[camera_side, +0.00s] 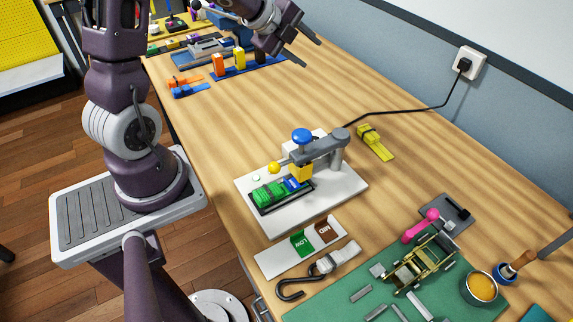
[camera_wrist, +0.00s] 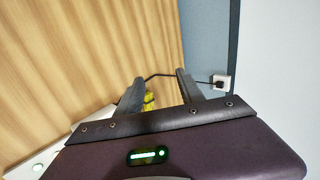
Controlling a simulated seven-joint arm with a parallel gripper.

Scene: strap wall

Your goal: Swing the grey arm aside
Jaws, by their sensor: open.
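The grey arm (camera_side: 322,147) sits on a white base plate (camera_side: 330,190), joined to a grey post at its right end. It reaches left over the plate, with a yellow ball (camera_side: 274,167) at its free end. A blue knob (camera_side: 302,135) stands above a yellow block (camera_side: 300,172) beside the arm. A green piece and a blue piece lie in a dark tray (camera_side: 282,196) at the plate's front left. My gripper (camera_side: 311,53) is open and empty, high above the table's far part, well away from the grey arm. It also shows in the wrist view (camera_wrist: 158,88).
A yellow clamp (camera_side: 374,143) lies right of the plate, near a black cable (camera_side: 405,110) running to a wall socket (camera_side: 470,63). A label card (camera_side: 300,247), a hook strap (camera_side: 320,270) and a green mat (camera_side: 370,297) lie in front. Table between gripper and plate is clear.

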